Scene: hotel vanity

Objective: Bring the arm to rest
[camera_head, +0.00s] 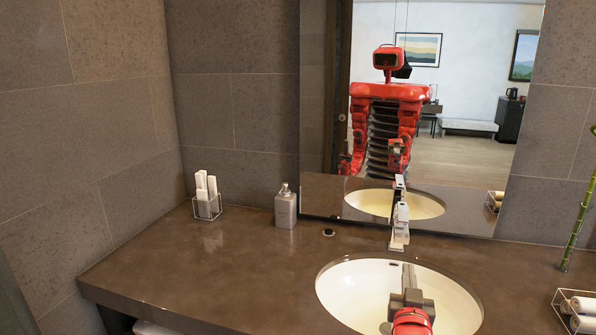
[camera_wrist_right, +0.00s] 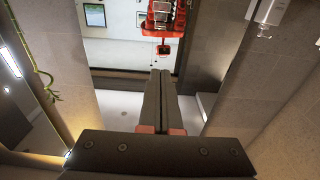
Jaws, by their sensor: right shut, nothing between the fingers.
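My right gripper (camera_head: 408,278) is over the sink basin in the head view, with its red wrist at the bottom edge. It points toward the faucet and its fingers are together with nothing between them. In the right wrist view the two dark fingers (camera_wrist_right: 160,98) lie side by side, closed. My left gripper does not show directly in the head view.
The white sink (camera_head: 350,295) is set in a brown counter (camera_head: 200,270). The faucet (camera_head: 400,225) stands behind it. A soap dispenser (camera_head: 285,207), a holder with white items (camera_head: 207,200) and a right-hand tray (camera_head: 575,310) stand around. A mirror (camera_head: 450,160) shows my reflection. The counter's left front is clear.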

